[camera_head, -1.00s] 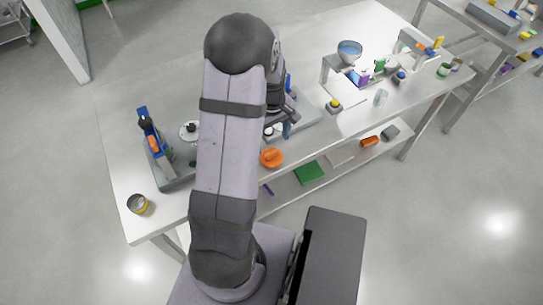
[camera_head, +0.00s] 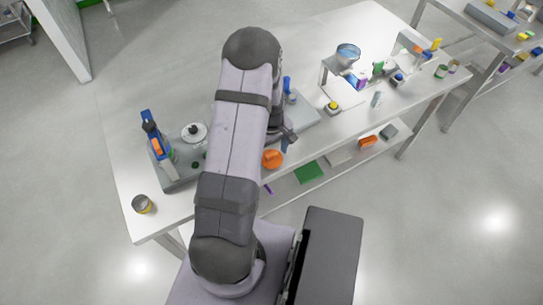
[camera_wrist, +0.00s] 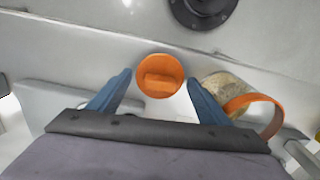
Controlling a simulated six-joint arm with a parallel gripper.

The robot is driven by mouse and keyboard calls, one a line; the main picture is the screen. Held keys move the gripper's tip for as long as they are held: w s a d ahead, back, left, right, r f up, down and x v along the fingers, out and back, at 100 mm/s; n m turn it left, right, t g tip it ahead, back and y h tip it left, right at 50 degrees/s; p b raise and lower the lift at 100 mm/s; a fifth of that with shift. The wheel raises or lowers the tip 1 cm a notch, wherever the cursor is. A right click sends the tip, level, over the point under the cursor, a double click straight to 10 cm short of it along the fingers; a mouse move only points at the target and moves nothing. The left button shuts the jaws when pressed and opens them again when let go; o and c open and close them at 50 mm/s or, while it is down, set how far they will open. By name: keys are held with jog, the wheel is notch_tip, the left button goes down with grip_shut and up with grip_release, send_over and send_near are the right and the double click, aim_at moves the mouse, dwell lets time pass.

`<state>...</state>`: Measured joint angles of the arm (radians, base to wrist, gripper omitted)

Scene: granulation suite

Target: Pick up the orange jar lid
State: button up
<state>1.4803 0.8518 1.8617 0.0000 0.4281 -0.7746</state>
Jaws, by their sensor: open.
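The orange jar lid (camera_head: 272,159) is at the front edge of the bench, close by my gripper (camera_head: 285,143), and is partly covered by my arm in the head view. In the wrist view the lid (camera_wrist: 159,68) is a round orange disc with a raised bar across it. My gripper (camera_wrist: 159,77) is open, with one blue finger on each side of the lid. The lid shows between the fingertips. I cannot tell whether either finger touches it.
A beige, speckled round thing with an orange loop (camera_wrist: 262,103) is just right of the right finger. A blue and orange device (camera_head: 152,135) stands on the bench at left, with a small tin (camera_head: 143,204) at the corner. A lower shelf holds a green block (camera_head: 308,173).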

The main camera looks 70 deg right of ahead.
aim_at(271, 154)
jog(key=shift+f, duration=0.1)
jog(key=c, duration=0.8)
jog(key=shift+r+b, duration=1.45)
jog(key=shift+r, duration=3.45)
jog(key=w+a+r+n+p, duration=0.2)
jog(key=w+r+p, duration=0.3)
jog(key=w+r, duration=0.2)
jog(key=a+m+p, duration=0.1)
jog(key=a, duration=0.5)
jog(key=shift+w+f, duration=0.3)
jog(key=shift+w, duration=0.15)
jog(key=shift+w+d+m, duration=0.1)
jog(key=shift+d+m, duration=0.05)
jog(key=shift+m, duration=0.45)
